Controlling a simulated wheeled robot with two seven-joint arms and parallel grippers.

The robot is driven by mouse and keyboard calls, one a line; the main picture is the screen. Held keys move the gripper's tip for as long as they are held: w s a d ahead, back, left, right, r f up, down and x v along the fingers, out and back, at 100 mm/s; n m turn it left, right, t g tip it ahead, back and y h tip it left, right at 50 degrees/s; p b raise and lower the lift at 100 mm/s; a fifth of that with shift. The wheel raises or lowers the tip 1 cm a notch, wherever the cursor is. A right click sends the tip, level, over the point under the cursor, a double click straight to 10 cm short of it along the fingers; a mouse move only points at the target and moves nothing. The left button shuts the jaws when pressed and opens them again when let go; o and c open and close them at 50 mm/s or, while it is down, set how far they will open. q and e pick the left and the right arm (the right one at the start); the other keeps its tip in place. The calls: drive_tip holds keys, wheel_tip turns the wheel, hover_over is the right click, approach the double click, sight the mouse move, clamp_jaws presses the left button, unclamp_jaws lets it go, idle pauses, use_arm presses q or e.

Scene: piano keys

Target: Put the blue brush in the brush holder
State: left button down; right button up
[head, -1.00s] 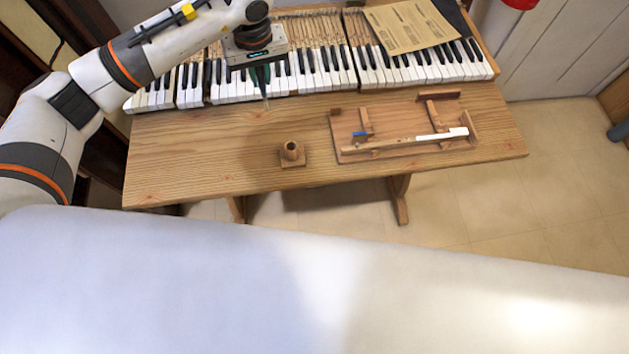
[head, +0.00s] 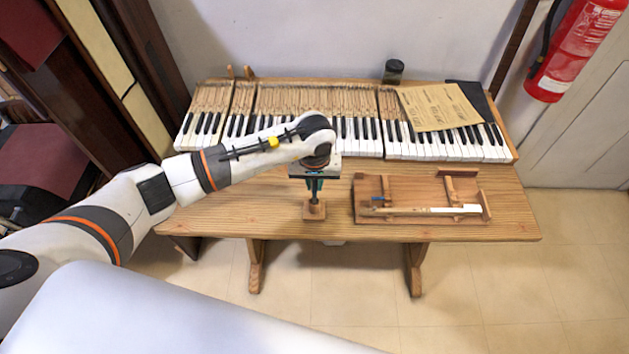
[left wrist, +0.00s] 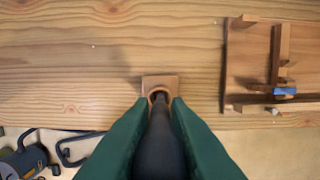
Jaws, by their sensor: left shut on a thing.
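The brush holder (head: 314,213) is a small square wooden block with a round socket, near the table's front edge. It also shows in the left wrist view (left wrist: 153,80), at the middle. My left gripper (head: 314,188) is upright above it, its green fingers shut on the brush. The brush (left wrist: 158,140) looks dark in the left wrist view and its far end lines up with the socket. I cannot tell whether the tip is inside the socket or just above it. The brush's bristles are hidden. My right gripper is not in view.
A wooden board (head: 365,214) with a key mechanism and a blue piece (head: 378,199) lies right of the holder. The piano keys (head: 420,150) run behind, with brown papers (head: 440,107) and a dark jar (head: 393,71). The table (head: 230,215) is clear left of the holder.

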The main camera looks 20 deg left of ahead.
use_arm(q)
drive_tip(key=shift+f, duration=0.55)
drive_tip(key=shift+f, duration=0.15)
drive_tip(key=c, duration=1.4)
unclamp_jaws()
drive_tip(key=shift+o, duration=0.2)
